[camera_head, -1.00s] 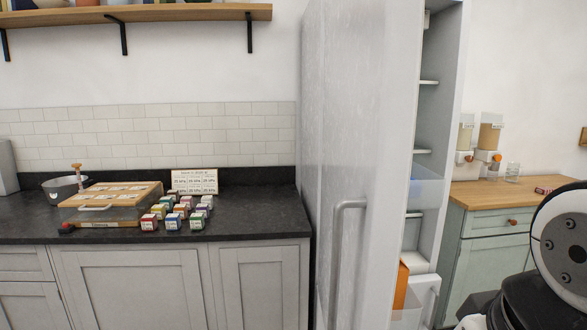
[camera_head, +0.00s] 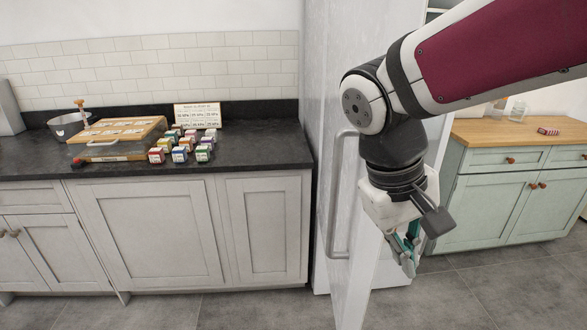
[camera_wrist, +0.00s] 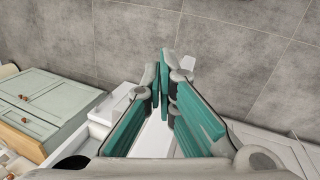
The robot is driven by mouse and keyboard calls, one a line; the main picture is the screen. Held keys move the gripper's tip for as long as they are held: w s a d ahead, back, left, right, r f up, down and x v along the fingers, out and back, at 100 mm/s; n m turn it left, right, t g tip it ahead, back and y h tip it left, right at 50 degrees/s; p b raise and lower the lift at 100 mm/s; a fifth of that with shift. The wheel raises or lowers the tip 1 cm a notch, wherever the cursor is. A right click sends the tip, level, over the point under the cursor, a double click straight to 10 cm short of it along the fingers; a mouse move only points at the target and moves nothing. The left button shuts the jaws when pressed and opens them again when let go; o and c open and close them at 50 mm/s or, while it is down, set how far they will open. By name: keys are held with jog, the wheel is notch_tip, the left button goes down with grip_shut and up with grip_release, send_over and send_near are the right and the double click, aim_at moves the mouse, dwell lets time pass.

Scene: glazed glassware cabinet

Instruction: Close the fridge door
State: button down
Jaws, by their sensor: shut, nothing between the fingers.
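The white fridge door (camera_head: 352,285) stands open in the head view, seen almost edge-on, with its long grey bar handle (camera_head: 339,195) on its left face. My gripper (camera_head: 409,268) points down to the right of the door, on the side away from the handle, near the door's lower part. Its teal fingers are shut and empty; they meet in the wrist view (camera_wrist: 164,62). I cannot tell whether the gripper touches the door. My arm hides most of the fridge interior. White surfaces lie below the fingers in the wrist view.
A green cabinet with a wooden top (camera_head: 500,190) stands at the right. Grey floor tiles (camera_head: 490,295) are clear in front.

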jog(key=w+a+n+t+h+p, duration=0.2)
jog(key=w+a+h, duration=0.6)
jog(key=w, duration=0.2)
jog(key=w+a+n+t+h, duration=0.15)
jog(key=a+t, duration=0.25)
jog(key=a, duration=0.4)
jog(key=w+a+n+t+h, duration=0.1)
jog(key=w+a+t+h, duration=0.2)
jog(key=a, duration=0.5)
jog(key=s+d+p+x, duration=0.1)
jog(key=s+p+x, duration=0.1)
jog(key=x, duration=1.1)
jog(key=shift+s+d+p, duration=0.2)
jog(key=shift+s+p, duration=0.15)
jog(key=shift+p, duration=0.1)
jog(key=shift+y, duration=0.25)
